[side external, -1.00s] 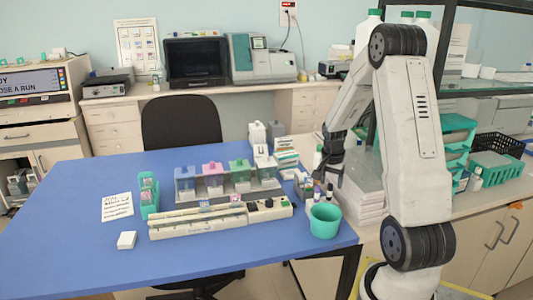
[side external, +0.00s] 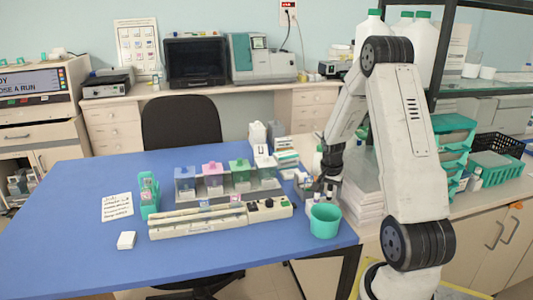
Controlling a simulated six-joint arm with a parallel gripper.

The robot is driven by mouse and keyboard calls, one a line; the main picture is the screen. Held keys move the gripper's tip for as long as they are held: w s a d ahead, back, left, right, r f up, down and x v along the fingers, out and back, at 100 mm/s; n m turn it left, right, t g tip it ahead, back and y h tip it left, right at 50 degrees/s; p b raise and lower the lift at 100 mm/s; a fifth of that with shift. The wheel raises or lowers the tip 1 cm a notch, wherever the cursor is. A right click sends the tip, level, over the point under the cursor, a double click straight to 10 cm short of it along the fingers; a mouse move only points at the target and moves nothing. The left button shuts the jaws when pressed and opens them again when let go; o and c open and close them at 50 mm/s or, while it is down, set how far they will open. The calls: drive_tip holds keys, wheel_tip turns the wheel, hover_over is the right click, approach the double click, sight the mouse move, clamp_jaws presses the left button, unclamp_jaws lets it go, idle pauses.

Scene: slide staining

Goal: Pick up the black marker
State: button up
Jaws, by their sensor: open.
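A small group of markers stands upright near the right edge of the blue table, just behind the teal cup. A dark-capped marker (side external: 329,193) is among them; it is small, and I cannot tell surely that it is the black one. My gripper (side external: 321,183) points down right at the group, with its fingers close above or around the marker tops. It is open. The fingers and the marker tops overlap in this view, so I cannot tell whether they touch.
The teal cup (side external: 325,221) stands just in front of the markers. A staining rack with coloured jars (side external: 239,172) and a long white tray (side external: 200,224) lie to the left. A stack of white sheets (side external: 363,205) is close on the right. The table's left part is mostly clear.

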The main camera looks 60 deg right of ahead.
clamp_jaws()
drive_tip(key=shift+r, duration=1.6)
drive_tip(key=s+a+r, duration=0.9)
drive_tip(key=s+a, duration=0.1)
drive_tip(key=shift+r, duration=0.4)
drive_tip(key=shift+w+d, duration=0.1)
drive_tip(key=shift+d, duration=0.05)
